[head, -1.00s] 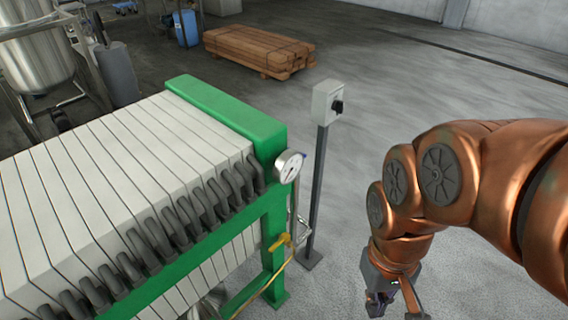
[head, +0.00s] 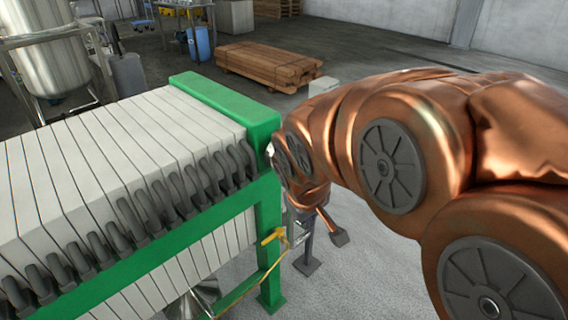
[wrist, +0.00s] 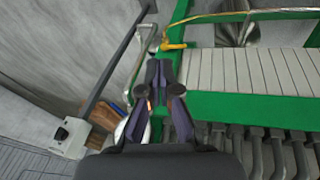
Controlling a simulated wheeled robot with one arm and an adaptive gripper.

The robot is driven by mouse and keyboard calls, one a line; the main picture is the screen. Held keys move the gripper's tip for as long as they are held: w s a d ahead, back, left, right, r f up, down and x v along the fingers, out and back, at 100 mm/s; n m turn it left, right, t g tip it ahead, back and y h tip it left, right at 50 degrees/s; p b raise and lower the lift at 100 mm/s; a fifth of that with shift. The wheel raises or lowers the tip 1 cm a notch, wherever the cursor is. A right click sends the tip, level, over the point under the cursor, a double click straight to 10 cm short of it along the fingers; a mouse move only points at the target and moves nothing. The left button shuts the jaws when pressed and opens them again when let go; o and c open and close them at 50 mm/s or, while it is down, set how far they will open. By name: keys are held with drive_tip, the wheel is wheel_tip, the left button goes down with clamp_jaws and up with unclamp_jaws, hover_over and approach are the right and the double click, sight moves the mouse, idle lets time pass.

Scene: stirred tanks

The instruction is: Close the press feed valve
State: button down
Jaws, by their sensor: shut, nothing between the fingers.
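In the wrist view the yellow handle (wrist: 174,46) lies just beyond my fingertips, roughly crosswise in the picture. My gripper (wrist: 158,72) is shut and empty, pointing toward the handle, with a small gap appearing between them. In the head view my arm hides most of the gripper. Whether the fingers touch the valve cannot be told.
The green frame (head: 226,108) and white plates (head: 80,165) of the filter press stand left of my arm. A grey switch box (wrist: 70,136) on a post is close by. A pressure gauge (wrist: 136,122) is partly hidden behind my gripper. A yellow hose (wrist: 235,14) runs from the valve.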

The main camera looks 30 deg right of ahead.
drive_tip(key=w+d+f+n+t+h+b, duration=0.2)
drive_tip(key=w+d+n+t+b, duration=0.65)
drive_tip(key=w+d+b, duration=1)
drive_tip(key=w+a+f+n+t+y+b, duration=0.2)
drive_tip(key=w+f+n+t+y+b, duration=0.2)
drive_tip(key=f+n+t+y+b, duration=0.35)
drive_tip(key=shift+n+g, duration=0.6)
drive_tip(key=shift+g, duration=0.2)
drive_tip(key=shift+w+d+f+b, duration=0.1)
drive_tip(key=shift+w+d+b, duration=0.35)
drive_tip(key=shift+w, duration=1.35)
drive_tip(key=shift+w+r+b, duration=0.1)
drive_tip(key=shift+w+b, duration=0.7)
drive_tip(key=shift+w, duration=1)
drive_tip(key=shift+w+d+f+b, duration=0.1)
drive_tip(key=shift+w+d+b, duration=0.35)
drive_tip(key=shift+w, duration=1.35)
drive_tip(key=shift+w+a+y+p, duration=0.1)
drive_tip(key=shift+a+y+p, duration=0.05)
drive_tip(key=shift+y+p, duration=0.25)
